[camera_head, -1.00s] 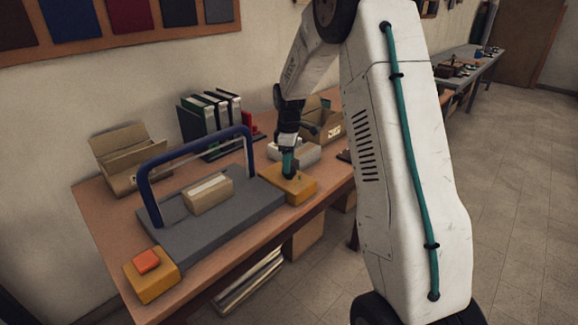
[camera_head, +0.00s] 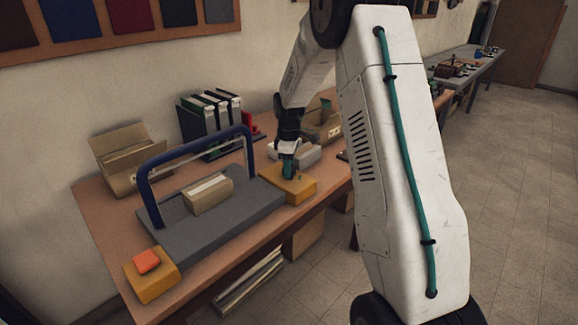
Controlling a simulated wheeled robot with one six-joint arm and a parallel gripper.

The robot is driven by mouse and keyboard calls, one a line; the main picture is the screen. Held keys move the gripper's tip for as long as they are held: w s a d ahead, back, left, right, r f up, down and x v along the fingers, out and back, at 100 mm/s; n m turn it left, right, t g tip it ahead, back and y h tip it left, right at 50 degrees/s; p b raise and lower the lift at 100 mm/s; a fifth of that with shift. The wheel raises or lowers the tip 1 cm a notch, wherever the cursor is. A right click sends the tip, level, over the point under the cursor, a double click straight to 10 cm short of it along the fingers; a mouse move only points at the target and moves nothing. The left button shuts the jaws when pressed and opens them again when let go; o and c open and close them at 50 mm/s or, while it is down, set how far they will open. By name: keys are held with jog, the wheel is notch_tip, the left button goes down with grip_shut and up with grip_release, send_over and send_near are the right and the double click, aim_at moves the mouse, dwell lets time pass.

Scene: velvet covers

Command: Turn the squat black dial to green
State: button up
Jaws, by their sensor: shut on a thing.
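A yellow box (camera_head: 299,190) stands at the right end of the grey base plate, near the table's front edge. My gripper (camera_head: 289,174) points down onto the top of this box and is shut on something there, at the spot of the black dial. The dial itself is hidden by the fingers, so I cannot see its pointer. A tiny green spot shows on the box top just right of the fingers.
A grey base (camera_head: 217,225) with a blue arch (camera_head: 147,192) holds a cardboard box (camera_head: 208,194). A yellow box with an orange button (camera_head: 147,261) stands at front left.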

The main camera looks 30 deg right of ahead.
jog(key=m, duration=0.6)
jog(key=shift+m, duration=0.4)
jog(key=m, duration=0.7)
jog(key=shift+w+d+r, duration=0.1)
jog(key=m, duration=0.7)
jog(key=shift+m, duration=0.3)
jog(key=m, duration=0.6)
jog(key=o, duration=1)
jog(key=shift+d, duration=0.1)
